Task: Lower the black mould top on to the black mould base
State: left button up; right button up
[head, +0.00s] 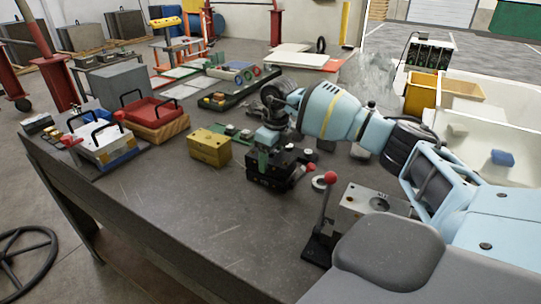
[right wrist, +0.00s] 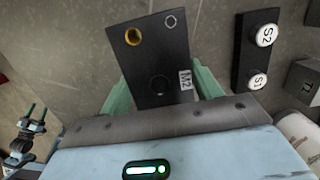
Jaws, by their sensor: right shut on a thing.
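My right gripper (head: 270,141) comes down from the right over the middle of the table, its green fingers closed on the black mould top (head: 289,157). In the right wrist view the mould top (right wrist: 158,60) sits between both green fingers (right wrist: 160,90); it has a brass-ringed hole, a dark round hole and an M2 label. In the head view the black mould base (head: 268,180) is directly under the mould top. I cannot tell whether a gap is left between them. The base is hidden in the right wrist view. My left gripper is not in view.
A yellow block (head: 209,148) stands just left of the mould. A red-knobbed lever (head: 327,205) and a metal block (head: 368,204) stand at right. A black S1/S2 button box (right wrist: 257,50) is close by. The table front (head: 170,215) is clear.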

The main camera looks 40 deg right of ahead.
jog(key=shift+r, duration=0.1)
jog(key=o, duration=1.7)
jog(key=shift+o, duration=0.6)
jog(key=shift+f, duration=0.2)
jog(key=shift+s+d+r, duration=0.1)
jog(key=shift+s+r, duration=0.05)
jog(key=shift+r, duration=1.2)
jog(key=shift+s+a+r, duration=0.1)
jog(key=shift+s+r, duration=0.1)
jog(key=shift+r, duration=1.15)
jog(key=shift+s+d+r, duration=0.1)
jog(key=shift+s+r, duration=0.05)
jog(key=shift+r, duration=1.2)
jog(key=shift+f, duration=0.1)
